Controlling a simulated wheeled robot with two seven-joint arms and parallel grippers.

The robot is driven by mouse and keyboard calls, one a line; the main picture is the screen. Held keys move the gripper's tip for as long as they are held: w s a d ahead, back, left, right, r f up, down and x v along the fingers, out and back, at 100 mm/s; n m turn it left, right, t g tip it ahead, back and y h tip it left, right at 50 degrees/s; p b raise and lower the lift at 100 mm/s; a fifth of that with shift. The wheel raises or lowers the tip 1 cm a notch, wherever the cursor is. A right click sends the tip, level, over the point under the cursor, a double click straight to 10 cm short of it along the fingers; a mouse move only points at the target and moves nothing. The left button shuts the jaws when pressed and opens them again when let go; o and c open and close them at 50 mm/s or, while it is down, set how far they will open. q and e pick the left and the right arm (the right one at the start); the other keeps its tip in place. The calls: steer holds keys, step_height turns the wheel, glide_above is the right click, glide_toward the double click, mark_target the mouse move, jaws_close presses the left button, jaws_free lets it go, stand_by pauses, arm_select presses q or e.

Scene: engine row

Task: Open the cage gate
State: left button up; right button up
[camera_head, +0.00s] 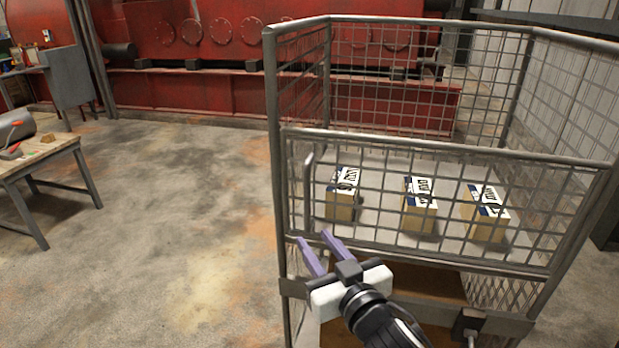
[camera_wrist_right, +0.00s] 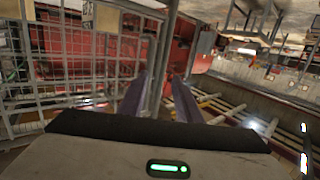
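The wire-mesh cage gate (camera_head: 440,149) spans the front of the metal cage (camera_head: 274,90) and looks closed, its left edge at the left front post. An upright bar handle (camera_head: 308,185) stands near the gate's left end. My right gripper (camera_head: 310,236) is in front of the gate's lower left, just below the handle, with its two purple fingers apart and nothing seen between them. In the right wrist view the open fingers (camera_wrist_right: 160,95) point toward an upright metal bar; whether it is the handle or a post I cannot tell. My left gripper is not in view.
Three boxes (camera_head: 343,191) stand on the pale shelf inside the cage. A work table (camera_head: 45,160) with tools is at the far left. Red machinery (camera_head: 200,90) lines the back. The concrete floor (camera_head: 170,210) left of the cage is clear.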

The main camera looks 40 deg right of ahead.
steer(key=m+t+h, duration=0.1)
glide_toward(308, 193)
steer(key=p+x, duration=0.1)
steer(key=x, duration=1)
steer(key=shift+s+p, duration=0.1)
steer(key=shift+p, duration=0.25)
steer(key=c, duration=0.7)
jaws_close()
